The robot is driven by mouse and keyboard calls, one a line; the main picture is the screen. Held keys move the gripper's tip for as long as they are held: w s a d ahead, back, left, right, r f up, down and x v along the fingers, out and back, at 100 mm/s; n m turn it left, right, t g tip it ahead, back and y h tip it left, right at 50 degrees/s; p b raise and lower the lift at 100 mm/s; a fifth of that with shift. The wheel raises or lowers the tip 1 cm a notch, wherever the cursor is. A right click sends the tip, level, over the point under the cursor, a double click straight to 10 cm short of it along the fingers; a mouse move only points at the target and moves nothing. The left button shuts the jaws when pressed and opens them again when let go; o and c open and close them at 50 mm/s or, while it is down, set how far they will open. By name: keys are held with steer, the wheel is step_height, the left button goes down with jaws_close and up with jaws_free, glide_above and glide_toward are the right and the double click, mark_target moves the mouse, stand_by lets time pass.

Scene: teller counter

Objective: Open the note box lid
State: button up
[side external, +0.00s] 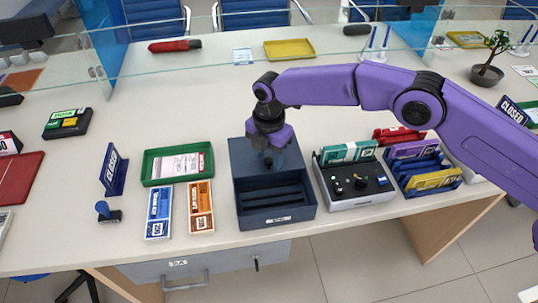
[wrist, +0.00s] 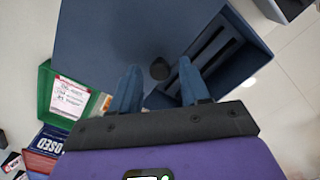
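The note box (side external: 277,217) is dark blue-grey and stands near the counter's front edge. Its front part is uncovered, showing dark slots inside. The flat lid (side external: 240,156) lies over the back, away from the front wall. In the wrist view the lid (wrist: 105,35) carries a dark round knob (wrist: 160,69), and the slotted interior (wrist: 215,52) shows beside it. My gripper (side external: 268,160) is low over the lid, pointing down. In the wrist view my gripper (wrist: 159,72) has its two blue fingers apart, with the knob between them; whether they touch it cannot be told.
A green tray (side external: 148,167) and blue and orange note bundles (side external: 200,206) lie left of the box. A grey device with knobs (side external: 352,186) stands close on its right, beside a blue note rack (side external: 424,166). A glass screen (side external: 330,55) crosses behind.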

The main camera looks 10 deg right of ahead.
steer(key=shift+r, duration=0.1)
step_height(320, 180, up, 17)
stand_by(0.8)
steer(key=shift+r, duration=0.1)
stand_by(0.4)
steer(key=s+d+r+m, duration=0.3)
steer(key=s+d+m, duration=0.1)
steer(key=s+d, duration=0.25)
steer(key=s+d+r+m, duration=0.3)
steer(key=s+d, duration=0.3)
steer(key=d, duration=0.2)
steer(key=s+d+f+m, duration=0.3)
steer(key=s+d, duration=0.7)
steer(key=d, duration=0.2)
steer(key=s+d+f+m, duration=0.3)
steer(key=s+d+m, duration=0.1)
steer(key=s+d, duration=0.7)
steer(key=shift+d+f, duration=0.2)
steer(key=shift+d, duration=0.65)
